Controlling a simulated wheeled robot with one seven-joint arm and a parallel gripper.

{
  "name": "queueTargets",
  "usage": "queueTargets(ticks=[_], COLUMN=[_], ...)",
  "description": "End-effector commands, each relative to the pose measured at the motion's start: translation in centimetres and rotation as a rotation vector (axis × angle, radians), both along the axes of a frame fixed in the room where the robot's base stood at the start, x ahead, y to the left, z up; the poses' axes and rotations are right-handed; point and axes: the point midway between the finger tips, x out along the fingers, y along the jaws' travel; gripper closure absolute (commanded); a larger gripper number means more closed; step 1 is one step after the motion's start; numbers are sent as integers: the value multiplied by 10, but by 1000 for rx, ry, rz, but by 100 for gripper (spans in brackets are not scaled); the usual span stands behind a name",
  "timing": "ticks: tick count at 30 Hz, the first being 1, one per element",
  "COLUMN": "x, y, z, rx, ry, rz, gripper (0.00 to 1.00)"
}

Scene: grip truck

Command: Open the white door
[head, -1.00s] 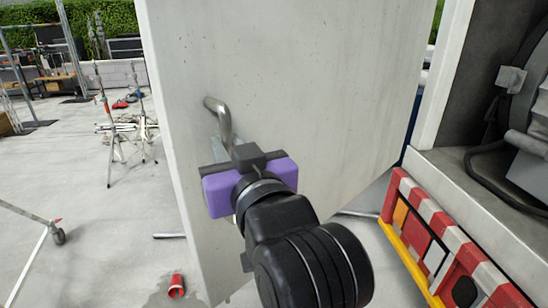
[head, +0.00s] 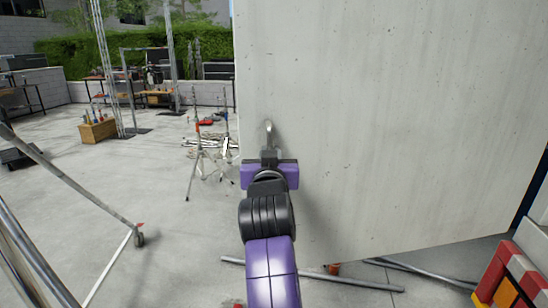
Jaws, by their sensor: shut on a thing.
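The white door (head: 400,120) is a large, scuffed pale panel filling the right half of the head view. It stands swung out, and the truck's opening is not in view. Its curved metal handle (head: 268,130) is near the panel's left edge. My gripper (head: 269,154), with a purple body and dark jaws, is shut on the handle. The fingertips and the lower part of the handle are partly hidden by the gripper itself.
Metal pipes (head: 310,275) lie on the floor below the door. A red and yellow bumper (head: 505,280) is at lower right. Light stands (head: 197,160) and a wheeled metal frame (head: 75,185) stand to the left. Open concrete floor lies between them.

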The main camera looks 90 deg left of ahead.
Motion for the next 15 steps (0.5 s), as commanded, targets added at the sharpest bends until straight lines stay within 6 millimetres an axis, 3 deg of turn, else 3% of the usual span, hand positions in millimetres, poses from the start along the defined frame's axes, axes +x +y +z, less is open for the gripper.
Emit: queueTargets(ticks=[15], x=[-3], y=[7], z=[-1], rx=[0], ry=[-1], rz=[-7], gripper=[100])
